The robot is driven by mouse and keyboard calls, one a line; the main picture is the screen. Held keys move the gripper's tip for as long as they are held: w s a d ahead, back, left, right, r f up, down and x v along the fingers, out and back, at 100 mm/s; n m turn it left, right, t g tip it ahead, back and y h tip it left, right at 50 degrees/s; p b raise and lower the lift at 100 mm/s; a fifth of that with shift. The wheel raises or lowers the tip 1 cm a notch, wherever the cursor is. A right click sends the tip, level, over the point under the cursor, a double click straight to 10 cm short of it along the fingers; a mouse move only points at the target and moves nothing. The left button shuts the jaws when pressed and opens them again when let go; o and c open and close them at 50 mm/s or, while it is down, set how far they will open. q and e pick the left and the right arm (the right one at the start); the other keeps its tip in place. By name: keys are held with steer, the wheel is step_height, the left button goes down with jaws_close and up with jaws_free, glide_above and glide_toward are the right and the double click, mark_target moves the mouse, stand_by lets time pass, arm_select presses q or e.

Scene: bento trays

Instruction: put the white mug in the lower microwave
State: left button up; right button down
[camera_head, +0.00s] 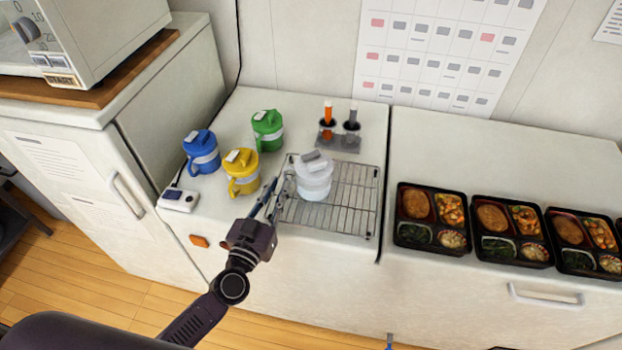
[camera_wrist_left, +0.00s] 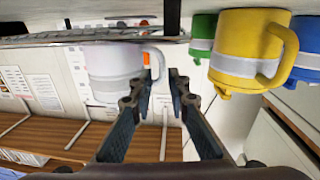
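The white mug (camera_head: 313,182), with a grey and white lid, stands upright on a wire rack (camera_head: 352,200) on the counter. My left gripper (camera_head: 268,196) is just left of it, its fingers pointing toward the rack. In the left wrist view the mug (camera_wrist_left: 108,70) is left of the fingers (camera_wrist_left: 160,82), which are apart, with its handle close to the gap between them. Whether they touch it is unclear. A white microwave (camera_head: 95,45) is partly cut off at the upper left; I cannot tell if it is the lower one. A small blue-grey tip at the bottom edge may be my right gripper (camera_head: 389,342).
Blue (camera_head: 200,152), yellow (camera_head: 242,173) and green (camera_head: 267,130) mugs stand left of the rack. A small white device (camera_head: 178,200) lies near the edge. A tube holder (camera_head: 340,142) is behind the rack. Bento trays (camera_head: 432,218) line the right counter.

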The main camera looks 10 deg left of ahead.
mark_target(284, 176)
arm_select(q)
steer(key=shift+w+d+f, duration=0.15)
steer(key=shift+w, duration=1.2)
steer(key=shift+w+d+f, duration=0.1)
steer(key=shift+w+f, duration=0.05)
steer(key=shift+w, duration=1.2)
jaws_close()
steer(key=shift+r, duration=0.15)
